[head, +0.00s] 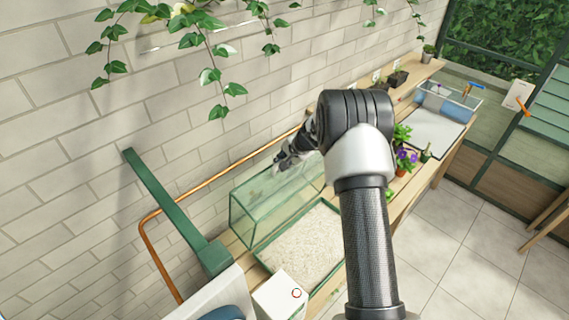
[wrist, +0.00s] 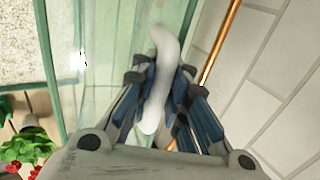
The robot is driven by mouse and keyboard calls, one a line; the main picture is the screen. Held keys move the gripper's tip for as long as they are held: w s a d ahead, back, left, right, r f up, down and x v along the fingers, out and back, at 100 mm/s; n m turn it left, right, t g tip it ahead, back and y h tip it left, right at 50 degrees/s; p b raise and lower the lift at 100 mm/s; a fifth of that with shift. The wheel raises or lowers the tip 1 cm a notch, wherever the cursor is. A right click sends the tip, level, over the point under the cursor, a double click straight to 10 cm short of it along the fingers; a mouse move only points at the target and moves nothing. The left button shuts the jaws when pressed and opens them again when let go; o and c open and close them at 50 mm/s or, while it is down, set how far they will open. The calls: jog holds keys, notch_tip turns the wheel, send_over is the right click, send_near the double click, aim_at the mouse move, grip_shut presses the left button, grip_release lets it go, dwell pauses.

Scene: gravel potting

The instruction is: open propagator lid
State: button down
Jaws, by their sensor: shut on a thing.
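The propagator is a green-framed box; its tray (head: 318,291) holds pale gravel. Its clear, green-edged glass lid (head: 262,212) stands raised along the wall side of the tray, with the gravel uncovered in front of it. The lid's glass also shows in the wrist view (wrist: 100,60). My gripper (head: 279,165) is at the lid's upper edge, partly hidden by my arm in the head view. In the wrist view my gripper (wrist: 160,82) is shut on the white curved lid handle (wrist: 163,50), which passes between the fingers.
A copper pipe (head: 205,180) runs along the brick wall close behind the lid. A green post (head: 165,195) stands at left. Potted flowers (head: 405,160) stand on the wooden bench beyond my arm. Ivy (head: 200,45) hangs above.

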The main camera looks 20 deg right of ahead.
jog(key=shift+w+r, duration=0.15)
jog(key=shift+r, duration=0.15)
jog(key=c, duration=1.9)
grip_release()
jog(key=o, duration=0.3)
jog(key=shift+f, duration=0.15)
jog(key=shift+o, duration=0.2)
jog(key=shift+s, duration=0.2)
jog(key=v, duration=1.2)
